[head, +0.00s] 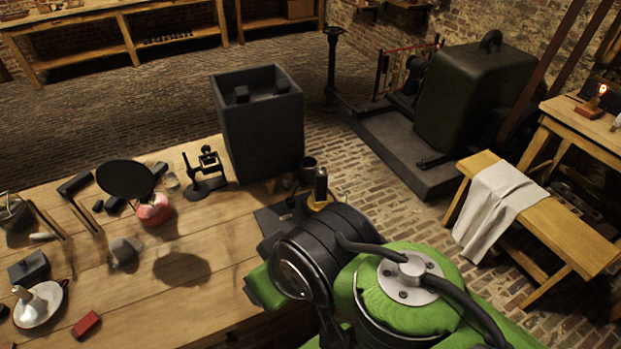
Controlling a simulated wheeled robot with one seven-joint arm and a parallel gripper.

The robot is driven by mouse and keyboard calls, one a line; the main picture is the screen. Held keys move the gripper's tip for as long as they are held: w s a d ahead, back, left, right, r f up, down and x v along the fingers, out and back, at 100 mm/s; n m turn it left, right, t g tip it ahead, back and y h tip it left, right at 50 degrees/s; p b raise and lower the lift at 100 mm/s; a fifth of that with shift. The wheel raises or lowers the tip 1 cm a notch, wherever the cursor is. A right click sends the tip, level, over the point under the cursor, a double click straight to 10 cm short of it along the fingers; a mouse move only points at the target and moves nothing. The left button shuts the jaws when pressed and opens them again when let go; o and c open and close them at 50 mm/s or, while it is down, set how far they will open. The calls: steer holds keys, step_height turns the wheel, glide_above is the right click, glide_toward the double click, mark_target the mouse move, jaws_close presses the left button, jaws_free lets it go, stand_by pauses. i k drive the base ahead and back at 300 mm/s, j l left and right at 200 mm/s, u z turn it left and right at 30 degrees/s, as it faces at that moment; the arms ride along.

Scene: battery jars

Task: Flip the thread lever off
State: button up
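I cannot pick out a thread lever for certain. A small black stand device (205,175) is upright near the far edge of the wooden workbench (215,270). A dark upright piece with a yellow part at its foot (320,187) shows just beyond my arm, beside a dark flat block (278,215); my arm partly covers both. My green and black arm fills the lower middle and right. Its end and my gripper are not visible, so I cannot see any contact.
On the bench are a black disc (126,179) by a pink round vessel (153,210), a white dish (40,304) and a red block (86,324). A tall dark open box (259,125) stands beyond. A bench with grey cloth (493,205) is right.

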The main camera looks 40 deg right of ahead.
mark_target(297, 184)
steer(key=k+l+u, duration=0.55)
steer(key=u, duration=0.2)
steer(key=l+u, duration=0.25)
steer(key=l, duration=0.15)
steer(key=k+l+u, duration=0.2)
steer(key=l, duration=0.15)
steer(key=l+u, duration=0.25)
steer(key=k+l+u, duration=0.25)
steer(key=l, duration=0.2)
steer(key=l+u, duration=0.45)
steer(key=l, duration=0.3)
steer(key=l+u, duration=0.25)
steer(key=l, duration=0.2)
steer(key=k, duration=0.05)
